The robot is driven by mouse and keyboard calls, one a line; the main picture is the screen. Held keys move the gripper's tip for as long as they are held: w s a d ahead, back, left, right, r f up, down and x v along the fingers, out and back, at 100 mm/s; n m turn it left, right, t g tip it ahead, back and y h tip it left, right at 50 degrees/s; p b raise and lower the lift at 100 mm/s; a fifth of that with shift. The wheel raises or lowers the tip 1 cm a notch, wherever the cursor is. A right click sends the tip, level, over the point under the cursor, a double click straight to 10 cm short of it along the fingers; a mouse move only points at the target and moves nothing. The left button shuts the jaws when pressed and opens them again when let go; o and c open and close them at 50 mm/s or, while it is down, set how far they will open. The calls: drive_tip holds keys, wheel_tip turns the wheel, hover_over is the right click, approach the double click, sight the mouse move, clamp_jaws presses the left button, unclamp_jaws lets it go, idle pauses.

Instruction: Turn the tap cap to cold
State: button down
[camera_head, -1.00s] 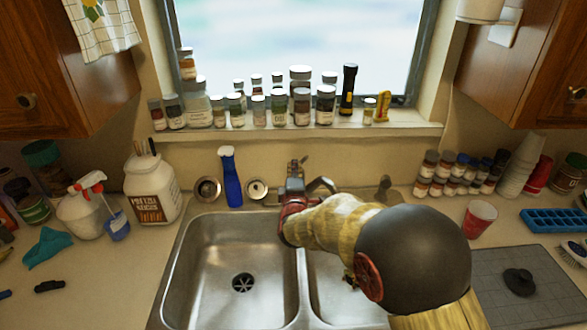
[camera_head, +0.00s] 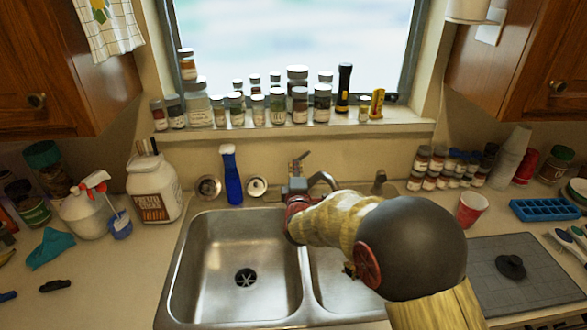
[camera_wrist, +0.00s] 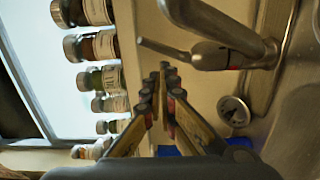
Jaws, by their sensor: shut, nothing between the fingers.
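The metal tap stands behind the sink, and its curved spout (camera_head: 325,179) shows beside my gripper (camera_head: 297,185) in the head view. In the wrist view, the tap cap (camera_wrist: 228,57) is at the upper right, with a lever (camera_wrist: 168,48) pointing left and a small red mark on its side. My gripper (camera_wrist: 165,75) is shut and empty, with its fingertips close to the lever. I cannot tell whether they touch it. In the head view, my gripper and arm hide most of the tap base.
Several jars (camera_head: 278,105) line the window sill behind. A side fitting (camera_head: 379,182) stands to the right. The left sink basin (camera_head: 245,240) is empty.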

drive_tip(key=s+d+p, duration=0.1)
drive_tip(key=s, duration=0.9)
drive_tip(key=shift+s+d+p, duration=0.2)
drive_tip(key=shift+d+p, duration=0.1)
drive_tip(key=shift+p, duration=0.1)
